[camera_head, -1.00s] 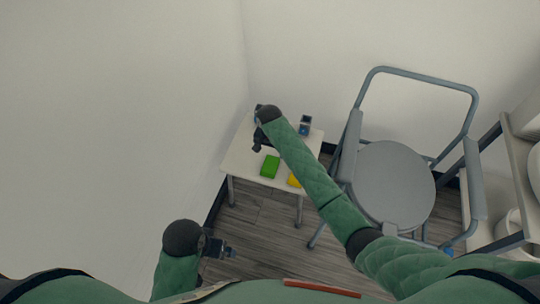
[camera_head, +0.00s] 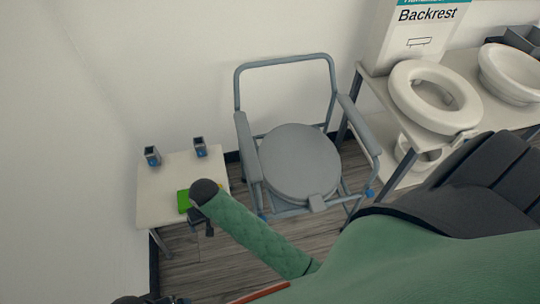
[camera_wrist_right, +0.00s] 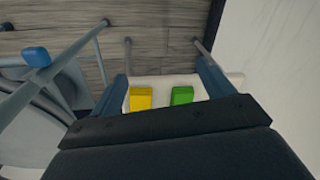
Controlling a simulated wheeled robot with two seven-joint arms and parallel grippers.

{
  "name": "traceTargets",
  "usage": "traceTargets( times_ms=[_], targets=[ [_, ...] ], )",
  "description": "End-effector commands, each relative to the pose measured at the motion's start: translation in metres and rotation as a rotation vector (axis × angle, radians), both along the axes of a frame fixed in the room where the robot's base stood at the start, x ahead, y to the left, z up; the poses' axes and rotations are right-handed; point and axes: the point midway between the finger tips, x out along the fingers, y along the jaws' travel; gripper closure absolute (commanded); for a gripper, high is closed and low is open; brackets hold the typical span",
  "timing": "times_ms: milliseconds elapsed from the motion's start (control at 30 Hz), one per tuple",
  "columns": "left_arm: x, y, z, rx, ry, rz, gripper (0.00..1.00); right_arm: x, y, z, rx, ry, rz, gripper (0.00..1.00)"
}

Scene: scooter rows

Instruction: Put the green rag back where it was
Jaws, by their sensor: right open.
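The green rag (camera_head: 183,201) looks like a small folded block and lies on a low white table (camera_head: 157,210), partly behind my right wrist. In the right wrist view the green rag (camera_wrist_right: 182,96) lies right of a yellow block-like piece (camera_wrist_right: 141,98), with a small gap between them. My right gripper (camera_head: 203,226) hangs beside the table's front right, apart from the rag; its jaws are open and empty in the wrist view (camera_wrist_right: 160,72). My left gripper (camera_head: 165,300) barely shows at the bottom edge, too cut off to tell its jaws.
Two dark blue-fronted holders (camera_head: 152,156) stand at the table's back. A grey commode chair (camera_head: 300,165) stands close right of the table. Farther right, a shelf (camera_head: 480,70) holds a white toilet seat (camera_head: 434,97), a basin (camera_head: 512,73) and a "Backrest" box (camera_head: 418,35). A wall bounds the left.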

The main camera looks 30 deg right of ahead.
Motion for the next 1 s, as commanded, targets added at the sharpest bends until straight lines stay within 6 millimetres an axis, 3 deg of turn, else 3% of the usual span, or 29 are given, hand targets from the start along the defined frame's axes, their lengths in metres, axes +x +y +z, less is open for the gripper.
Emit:
traceTargets(
  times_ms=[33, 300, 600, 800, 1000],
  targets=[
    [0.000, 0.000, 0.000, 0.000, 0.000, 0.000, 0.06, -0.019, -0.008, 0.003, 0.006, -0.006, 0.013, 0.20],
    [0.000, 0.000, 0.000, 0.000, 0.001, 0.000, 0.06, -0.105, -0.052, 0.034, 0.006, -0.057, 0.099, 0.20],
    [0.000, 0.000, 0.000, 0.000, 0.001, 0.000, 0.06, -0.187, -0.102, 0.080, -0.035, -0.107, 0.183, 0.20],
    [-0.001, 0.000, 0.000, 0.000, 0.001, 0.000, 0.06, -0.210, -0.118, 0.098, -0.055, -0.121, 0.212, 0.20],
    [-0.001, 0.000, 0.000, 0.000, 0.001, 0.000, 0.06, -0.213, -0.120, 0.100, -0.059, -0.122, 0.218, 0.20]
  ],
)
